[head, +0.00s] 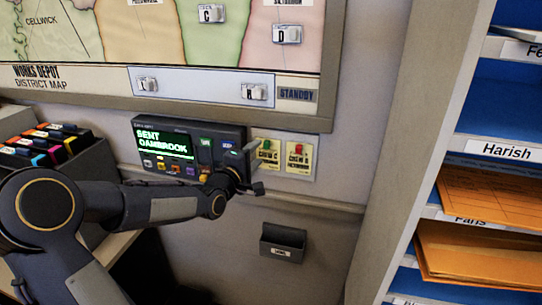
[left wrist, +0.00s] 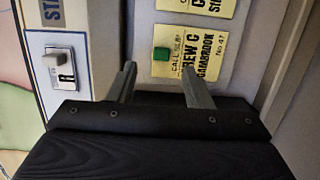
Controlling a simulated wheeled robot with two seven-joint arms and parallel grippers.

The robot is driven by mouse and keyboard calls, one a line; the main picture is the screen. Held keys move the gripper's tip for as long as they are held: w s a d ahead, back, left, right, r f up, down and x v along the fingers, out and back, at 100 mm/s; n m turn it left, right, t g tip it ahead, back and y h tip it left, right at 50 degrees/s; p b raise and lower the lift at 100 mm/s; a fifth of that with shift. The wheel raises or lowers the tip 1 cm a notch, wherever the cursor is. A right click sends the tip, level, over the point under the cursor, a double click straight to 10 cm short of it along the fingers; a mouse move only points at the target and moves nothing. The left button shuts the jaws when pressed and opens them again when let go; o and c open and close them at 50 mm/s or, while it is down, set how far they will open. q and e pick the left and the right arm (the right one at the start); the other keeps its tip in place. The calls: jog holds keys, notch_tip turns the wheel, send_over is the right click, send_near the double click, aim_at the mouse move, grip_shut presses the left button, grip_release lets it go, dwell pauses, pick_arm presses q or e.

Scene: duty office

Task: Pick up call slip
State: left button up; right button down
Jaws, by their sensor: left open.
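A yellow call slip (head: 267,153) marked "Crew C" hangs on the wall panel right of the console, under a green clip. It shows larger in the left wrist view (left wrist: 196,40), with its green clip (left wrist: 162,54) and "Cambrook" on it. A second yellow slip (head: 299,160) under a red clip hangs beside it; its edge also shows in the left wrist view (left wrist: 213,6). My left gripper (head: 256,168) is open and empty in front of the Crew C slip. In the left wrist view its fingertips (left wrist: 158,71) point toward the slip's clip end. I cannot tell whether they touch it.
The console (head: 190,150) reads "Sent Cambrook", just left of the gripper. A small dark wall holder (head: 283,242) hangs below the slips. The district map board (head: 180,90) is above. A shelf with orange envelopes (head: 480,250) stands right. Colored folders (head: 45,143) sit left.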

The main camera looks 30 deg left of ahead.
aim_at(265, 146)
pick_arm(q)
jog(key=w+p, duration=0.1)
jog(key=w, duration=0.4)
grip_shut()
